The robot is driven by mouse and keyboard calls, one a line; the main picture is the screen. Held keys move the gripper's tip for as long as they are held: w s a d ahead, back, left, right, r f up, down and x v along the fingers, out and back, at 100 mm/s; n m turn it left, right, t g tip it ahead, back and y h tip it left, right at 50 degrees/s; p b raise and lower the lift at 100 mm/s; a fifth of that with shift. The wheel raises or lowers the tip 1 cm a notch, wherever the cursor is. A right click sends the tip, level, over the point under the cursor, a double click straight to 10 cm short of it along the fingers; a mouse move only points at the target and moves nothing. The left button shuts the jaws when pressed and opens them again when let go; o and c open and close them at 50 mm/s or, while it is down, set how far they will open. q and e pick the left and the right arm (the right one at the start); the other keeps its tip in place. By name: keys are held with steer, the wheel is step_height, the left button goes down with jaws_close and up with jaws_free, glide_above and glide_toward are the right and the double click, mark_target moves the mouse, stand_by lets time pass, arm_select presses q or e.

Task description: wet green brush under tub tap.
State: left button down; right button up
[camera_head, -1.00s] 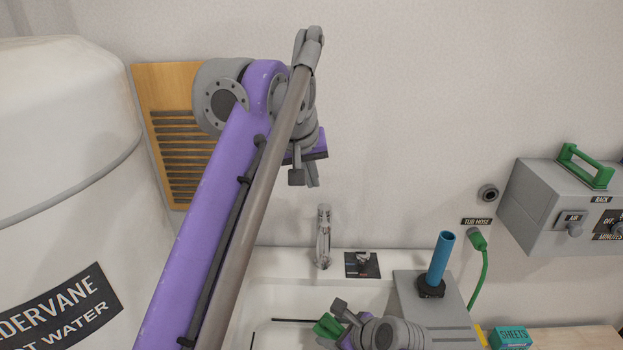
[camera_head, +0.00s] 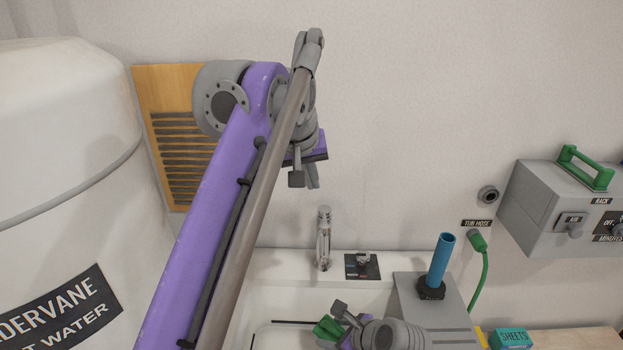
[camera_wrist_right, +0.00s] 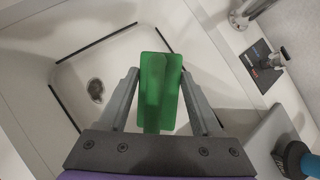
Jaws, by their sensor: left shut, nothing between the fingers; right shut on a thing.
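The green brush (camera_wrist_right: 155,92) is held in my right gripper (camera_wrist_right: 157,85), which is shut on it over the white tub (camera_wrist_right: 70,85). In the head view the brush (camera_head: 328,327) shows small at the bottom, by my right gripper (camera_head: 342,320). The chrome tap (camera_head: 324,240) stands on the tub's back ledge, and its lower part shows in the wrist view (camera_wrist_right: 240,18). The brush is apart from the tap. I cannot tell whether water runs. My left gripper (camera_head: 304,180) is shut and empty, high in front of the wall above the tap.
A dark plate with a lever (camera_head: 362,265) sits right of the tap. A blue upright handle (camera_head: 440,260) stands on a grey block (camera_head: 405,290). A green hose (camera_head: 485,275) hangs right of it. A white water tank (camera_head: 60,130) fills the left. The tub drain (camera_wrist_right: 96,88) is uncovered.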

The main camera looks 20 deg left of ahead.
steer(key=s+d+r+p, duration=0.1)
steer(key=s+r+p, duration=0.2)
steer(key=s+r, duration=0.1)
steer(key=shift+s+d, duration=0.3)
steer(key=shift+s, duration=0.1)
stand_by(1.5)
